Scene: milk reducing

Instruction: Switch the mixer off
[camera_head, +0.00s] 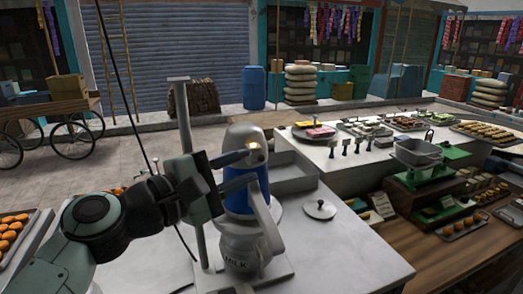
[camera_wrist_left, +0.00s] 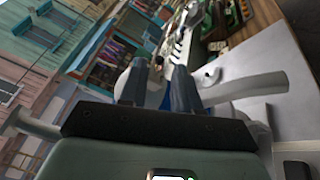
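The mixer (camera_head: 243,134) stands at the middle of the counter in the head view, with a pale domed top and a blue body. A small lit orange spot shows on its upper front. A pale jug marked "MILK" (camera_head: 238,252) stands at its lower front. My left gripper (camera_head: 250,166) is at the mixer's upper part, its two fingers apart, one above the other. In the left wrist view the fingers (camera_wrist_left: 158,85) are also apart, with the mixer partly hidden behind them. I cannot tell whether they touch it. My right gripper is not in view.
A round lid (camera_head: 320,209) lies on the counter right of the mixer. A grey post (camera_head: 187,135) rises beside my left gripper. A shallow metal basin (camera_head: 293,172) is behind the mixer. Trays of sweets stand at the far right; the counter's front right is clear.

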